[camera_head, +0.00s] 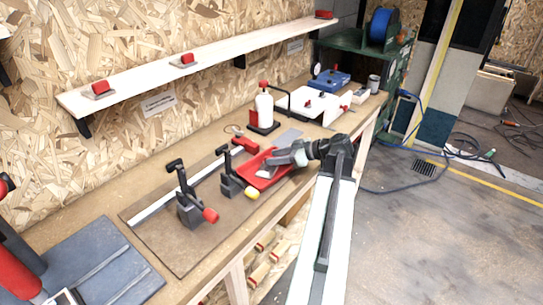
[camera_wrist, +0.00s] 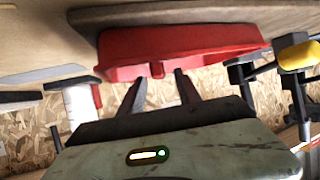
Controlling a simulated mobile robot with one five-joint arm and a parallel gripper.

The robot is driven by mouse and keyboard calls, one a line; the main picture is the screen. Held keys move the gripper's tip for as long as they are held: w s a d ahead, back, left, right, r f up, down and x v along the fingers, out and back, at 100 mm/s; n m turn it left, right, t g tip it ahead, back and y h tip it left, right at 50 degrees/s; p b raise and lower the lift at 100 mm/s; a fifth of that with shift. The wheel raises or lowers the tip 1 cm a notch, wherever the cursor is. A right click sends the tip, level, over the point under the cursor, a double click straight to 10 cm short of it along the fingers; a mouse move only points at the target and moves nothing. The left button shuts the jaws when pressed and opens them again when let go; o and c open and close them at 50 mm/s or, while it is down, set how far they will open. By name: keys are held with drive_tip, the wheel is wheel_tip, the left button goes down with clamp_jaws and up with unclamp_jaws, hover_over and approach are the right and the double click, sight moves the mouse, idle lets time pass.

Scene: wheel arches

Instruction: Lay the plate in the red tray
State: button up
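The red tray (camera_head: 254,179) lies on the bench beside the clamps, and its red wall (camera_wrist: 185,42) fills the top middle of the wrist view. My gripper (camera_head: 275,161) is over the tray's right end. In the wrist view its two dark fingers (camera_wrist: 159,88) stand apart at the tray's rim with nothing visible between them. A small light grey flat piece (camera_head: 266,172), perhaps the plate, shows in the tray by the fingertips. Whether it touches them cannot be told. A flat grey rectangle (camera_head: 289,138) lies on the bench behind my gripper.
Two black toggle clamps stand left of the tray, one with a red tip (camera_head: 210,216), one with a yellow tip (camera_head: 252,193). A white bottle (camera_head: 264,108) and a blue box (camera_head: 331,79) stand farther back. A shelf (camera_head: 200,60) runs above the bench.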

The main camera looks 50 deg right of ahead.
drive_tip(key=p+v, duration=0.3)
drive_tip(key=v, duration=0.6)
drive_tip(key=shift+s, duration=0.3)
drive_tip(key=shift+d, duration=0.1)
